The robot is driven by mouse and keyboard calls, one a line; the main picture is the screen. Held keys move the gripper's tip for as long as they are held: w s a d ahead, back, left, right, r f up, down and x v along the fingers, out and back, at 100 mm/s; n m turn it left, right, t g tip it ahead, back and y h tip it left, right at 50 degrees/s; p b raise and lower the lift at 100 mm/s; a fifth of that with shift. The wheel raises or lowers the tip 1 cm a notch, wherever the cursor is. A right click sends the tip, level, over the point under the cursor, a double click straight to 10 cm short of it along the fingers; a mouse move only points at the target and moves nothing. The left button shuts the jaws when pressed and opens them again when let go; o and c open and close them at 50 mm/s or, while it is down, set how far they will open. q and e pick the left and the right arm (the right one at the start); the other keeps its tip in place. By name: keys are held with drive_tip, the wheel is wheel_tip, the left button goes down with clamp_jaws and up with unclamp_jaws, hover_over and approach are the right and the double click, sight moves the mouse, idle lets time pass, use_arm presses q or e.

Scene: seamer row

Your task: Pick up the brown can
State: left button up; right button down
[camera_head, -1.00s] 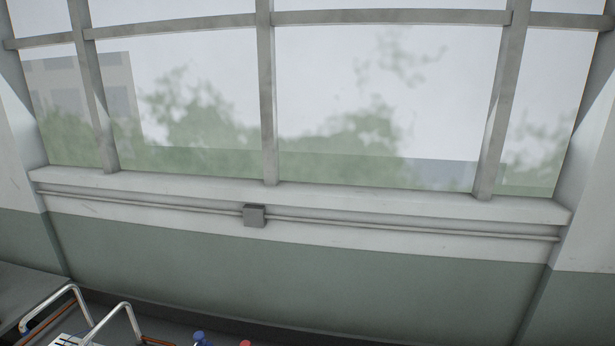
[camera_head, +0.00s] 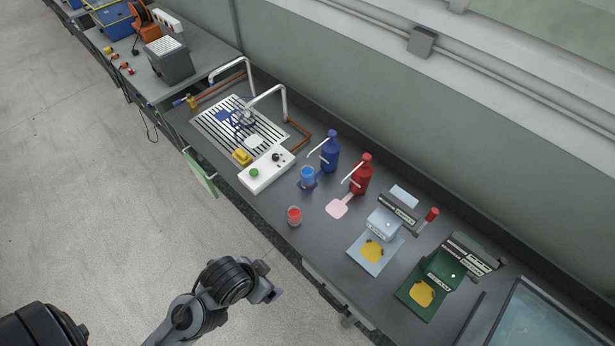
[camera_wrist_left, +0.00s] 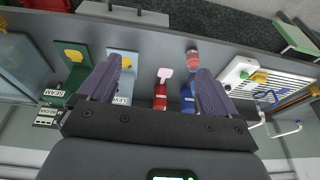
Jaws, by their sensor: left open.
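I see no brown can in either view. The can-like things are a small clear cup with red contents (camera_head: 294,215) near the bench's front edge and a blue cup (camera_head: 307,177) behind it. The red cup also shows in the left wrist view (camera_wrist_left: 192,58). My left gripper (camera_head: 268,285) is in front of the bench, apart from everything. In the left wrist view its two purple fingers (camera_wrist_left: 157,72) are spread wide with nothing held between them. My right gripper is not in view.
On the dark bench stand a blue bottle (camera_head: 330,152), a red bottle (camera_head: 361,175), a light-blue press (camera_head: 384,222), a green press (camera_head: 438,278) and a white control box (camera_head: 267,170). A slatted drain (camera_head: 215,122) lies further left. The floor (camera_head: 120,220) is clear.

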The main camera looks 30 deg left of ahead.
use_arm(q)
drive_tip(key=shift+o, duration=0.6)
